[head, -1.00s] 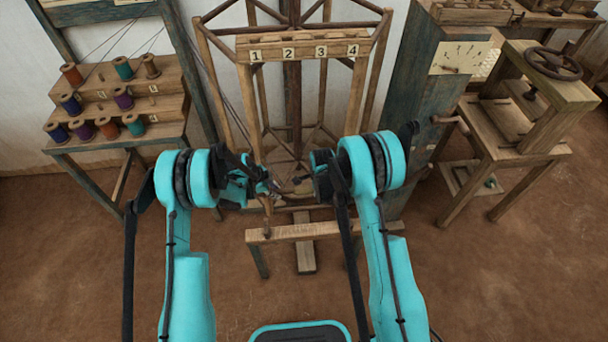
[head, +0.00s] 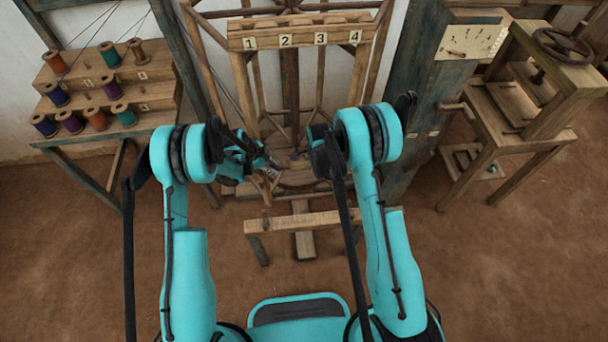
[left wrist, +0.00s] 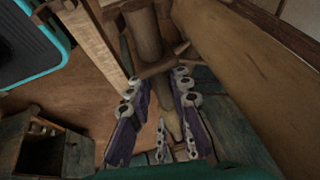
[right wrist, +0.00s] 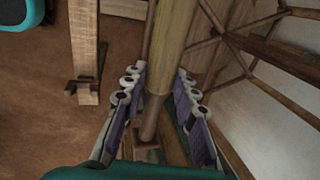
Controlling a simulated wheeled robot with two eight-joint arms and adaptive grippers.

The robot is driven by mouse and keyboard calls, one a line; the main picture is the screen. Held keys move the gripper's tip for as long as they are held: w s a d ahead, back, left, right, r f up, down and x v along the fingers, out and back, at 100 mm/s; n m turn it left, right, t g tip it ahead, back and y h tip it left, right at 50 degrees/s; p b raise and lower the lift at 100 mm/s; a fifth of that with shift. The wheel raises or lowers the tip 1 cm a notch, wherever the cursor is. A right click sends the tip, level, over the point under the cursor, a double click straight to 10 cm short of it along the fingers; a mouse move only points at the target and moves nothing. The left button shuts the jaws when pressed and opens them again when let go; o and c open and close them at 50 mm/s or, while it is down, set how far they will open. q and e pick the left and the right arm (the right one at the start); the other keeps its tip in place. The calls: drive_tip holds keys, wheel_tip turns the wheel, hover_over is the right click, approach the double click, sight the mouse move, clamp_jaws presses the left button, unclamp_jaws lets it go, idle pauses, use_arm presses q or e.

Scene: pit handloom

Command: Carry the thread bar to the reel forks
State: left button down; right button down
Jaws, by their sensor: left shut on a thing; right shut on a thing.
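My left gripper (head: 266,171) and right gripper (head: 308,156) are close together in front of the tall wooden reel frame (head: 250,107), above a low wooden stand (head: 325,219). In the left wrist view, the left gripper (left wrist: 158,88) is shut on the thread bar (left wrist: 146,38), a brown rod running between its fingers. In the right wrist view, the right gripper (right wrist: 157,78) is shut on the same bar (right wrist: 171,45), where a thicker yellowish section shows. In the head view my arms hide most of the bar. I cannot clearly make out the reel forks.
A stepped rack (head: 150,122) with coloured spools stands at the left. A blue-grey post (head: 415,110) and a wooden table with a handwheel (head: 562,40) stand at the right. A number board (head: 300,37) tops the reel frame.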

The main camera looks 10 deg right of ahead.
use_arm(q)
drive_tip(key=shift+f, duration=0.15)
use_arm(e)
drive_tip(key=shift+f, duration=0.15)
